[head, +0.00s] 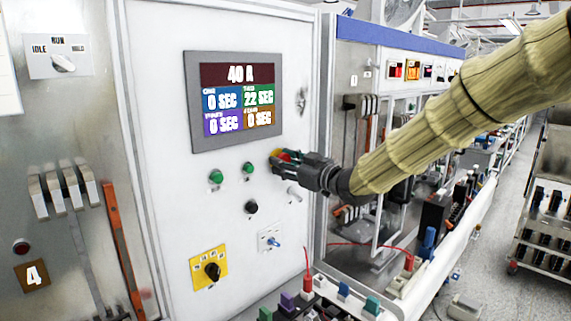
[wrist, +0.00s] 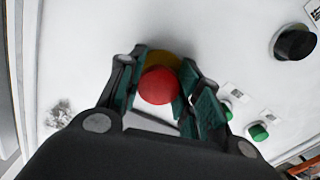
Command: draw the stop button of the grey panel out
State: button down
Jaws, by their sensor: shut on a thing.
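The red stop button (wrist: 159,86) shows in the wrist view between the two finger pads, with a yellow collar (wrist: 165,60) behind it. In the head view the button (head: 284,156) is mostly hidden by my gripper (head: 279,160). My gripper is at the front of the light grey panel (head: 165,150), to the right of the green buttons. Its fingers are shut on the red button, one on each side. Whether the button is pushed in or out I cannot tell.
The display (head: 236,100) is above my gripper. Two green buttons (head: 216,176), a black knob (head: 251,207), a small blue-tipped switch (head: 270,238) and a yellow-plated rotary switch (head: 209,270) are nearby. A bench with connectors (head: 345,292) stands below right.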

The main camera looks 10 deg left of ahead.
jog(key=shift+b+v, duration=0.3)
jog(key=shift+v, duration=0.55)
jog(key=c, duration=0.9)
grip_release()
jog(key=shift+c, duration=0.2)
jog(key=v, duration=1.2)
jog(key=shift+w, duration=0.1)
